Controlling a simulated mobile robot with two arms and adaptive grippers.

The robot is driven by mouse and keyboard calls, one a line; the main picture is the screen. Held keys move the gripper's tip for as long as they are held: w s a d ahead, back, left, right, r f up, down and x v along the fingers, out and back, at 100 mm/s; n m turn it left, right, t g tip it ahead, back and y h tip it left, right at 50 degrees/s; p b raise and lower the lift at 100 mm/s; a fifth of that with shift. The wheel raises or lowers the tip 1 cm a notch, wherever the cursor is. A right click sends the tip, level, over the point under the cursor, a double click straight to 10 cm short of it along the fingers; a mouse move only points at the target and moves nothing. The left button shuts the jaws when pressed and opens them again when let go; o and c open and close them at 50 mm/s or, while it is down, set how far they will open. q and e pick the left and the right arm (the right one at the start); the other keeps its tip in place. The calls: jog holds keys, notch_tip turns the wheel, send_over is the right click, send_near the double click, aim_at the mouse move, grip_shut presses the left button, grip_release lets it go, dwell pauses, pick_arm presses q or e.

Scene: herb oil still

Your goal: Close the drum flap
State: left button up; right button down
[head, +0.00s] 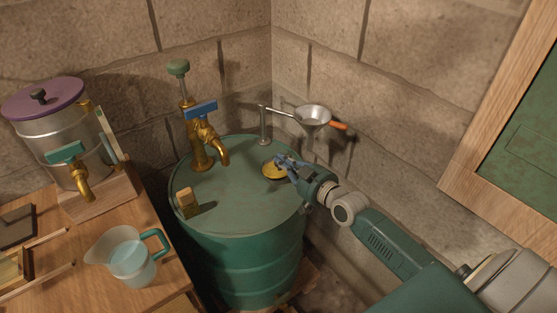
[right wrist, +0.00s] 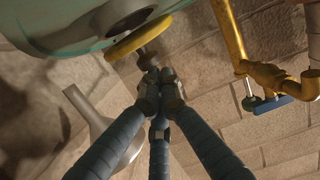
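The green drum (head: 225,205) stands in the corner. Its round yellow flap (head: 275,171) is on the right side of the drum top, and it also shows in the right wrist view (right wrist: 140,37). There the flap stands tilted away from a grey round fitting (right wrist: 122,14), with a dark knob on its outer face. My right gripper (head: 283,161) reaches in from the right at the flap. In the right wrist view its fingertips (right wrist: 160,76) are drawn together just beside the knob. Whether they touch it is unclear. My left gripper is not in view.
A brass tap with blue handle (head: 202,111), a small wooden block (head: 187,201) and a post bearing a metal funnel (head: 312,117) are on or beside the drum top. A wooden table with a jug (head: 128,262) and a lidded still pot (head: 58,135) is at left.

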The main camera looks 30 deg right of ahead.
jog(key=shift+s+d+f, duration=0.1)
jog(key=shift+s+f, duration=0.5)
jog(key=shift+f, duration=0.2)
jog(key=shift+s+f, duration=0.2)
jog(key=shift+f, duration=0.25)
jog(key=shift+s+f, duration=0.1)
jog(key=shift+f, duration=0.1)
jog(key=r+p, duration=0.2)
jog(key=r, duration=0.1)
jog(key=r+p, duration=0.2)
jog(key=shift+w, duration=0.25)
jog(key=s+f, duration=0.1)
jog(key=s, duration=0.1)
jog(key=s+f+b, duration=0.1)
jog(key=s, duration=0.2)
jog(key=s+d+f+b, duration=0.1)
jog(key=s, duration=0.2)
jog(key=shift+s+d, duration=0.1)
jog(key=shift+s, duration=0.6)
